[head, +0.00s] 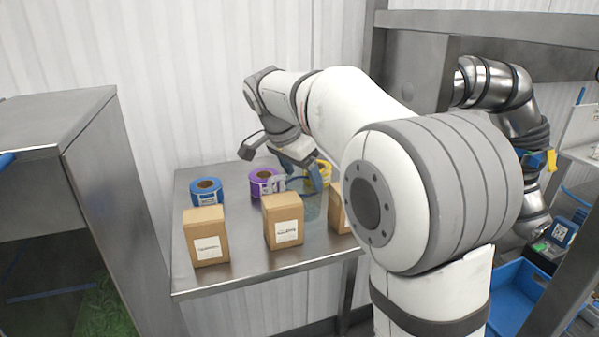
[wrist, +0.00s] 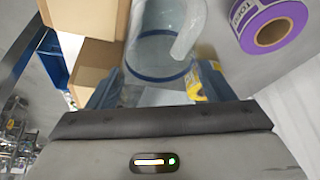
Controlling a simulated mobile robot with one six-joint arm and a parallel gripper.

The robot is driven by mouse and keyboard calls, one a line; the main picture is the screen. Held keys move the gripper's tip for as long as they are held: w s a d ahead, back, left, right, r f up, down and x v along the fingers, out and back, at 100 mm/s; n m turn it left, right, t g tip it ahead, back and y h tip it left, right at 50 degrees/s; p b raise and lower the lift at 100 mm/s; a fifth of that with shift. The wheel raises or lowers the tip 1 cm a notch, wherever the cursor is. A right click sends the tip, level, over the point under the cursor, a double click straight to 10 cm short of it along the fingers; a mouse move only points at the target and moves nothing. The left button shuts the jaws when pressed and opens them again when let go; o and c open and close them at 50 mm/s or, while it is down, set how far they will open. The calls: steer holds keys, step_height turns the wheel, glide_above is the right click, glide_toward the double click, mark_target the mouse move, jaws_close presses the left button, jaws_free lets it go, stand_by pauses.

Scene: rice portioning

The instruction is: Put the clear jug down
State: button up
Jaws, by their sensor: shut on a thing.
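The clear jug (head: 312,208) is see-through, with a dark blue ring that shows in the wrist view (wrist: 155,50). In the head view it is faint, among the boxes and tape rolls over the metal table (head: 240,272). My gripper (head: 303,172) is above the table, tilted down and shut on the jug. In the wrist view its blue fingers (wrist: 160,88) lie on either side of the jug. Whether the jug's base touches the table cannot be told.
Brown boxes stand along the table's front: left (head: 206,237), middle (head: 283,222) and right (head: 337,208), partly hidden by my arm. Behind are blue (head: 206,192), purple (head: 264,183) and yellow (head: 321,176) rolls. A metal cabinet (head: 105,190) is at left, a blue crate (head: 515,290) at lower right.

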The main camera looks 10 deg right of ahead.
steer(key=shift+f, duration=0.1)
steer(key=o, duration=0.9)
steer(key=shift+f, duration=0.1)
steer(key=shift+c, duration=0.2)
steer(key=o, duration=0.5)
steer(key=shift+c, duration=0.2)
